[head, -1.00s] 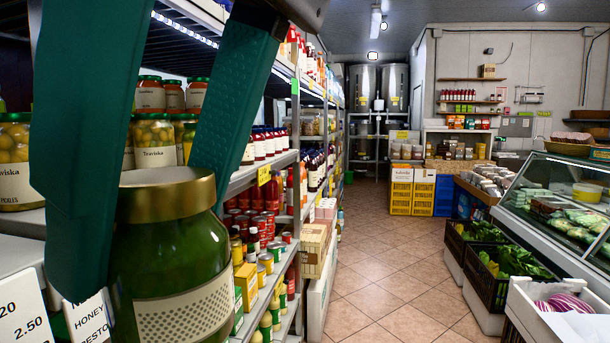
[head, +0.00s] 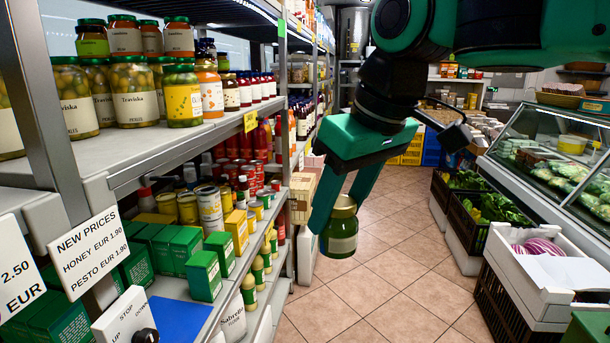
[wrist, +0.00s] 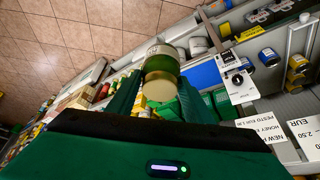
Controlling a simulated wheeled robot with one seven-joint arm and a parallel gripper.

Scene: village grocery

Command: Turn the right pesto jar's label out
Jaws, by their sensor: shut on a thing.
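My gripper (head: 338,212) is shut on a pesto jar (head: 340,238) with green contents, a gold lid and a pale label. It holds the jar roughly upright, lid up, in the air over the aisle, right of the shelves. A patterned part of the label shows towards the head view. In the wrist view the same jar (wrist: 162,64) sits between the fingers, its gold lid nearest the camera. No second pesto jar can be made out on the shelves.
The upper shelf (head: 60,168) has bare room in front of jars of olives (head: 136,97). Below are green boxes (head: 203,276), a blue mat (head: 180,318), a price sign (head: 88,252) and a button box (head: 125,320). Vegetable crates (head: 490,208) and a glass counter (head: 560,140) stand right.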

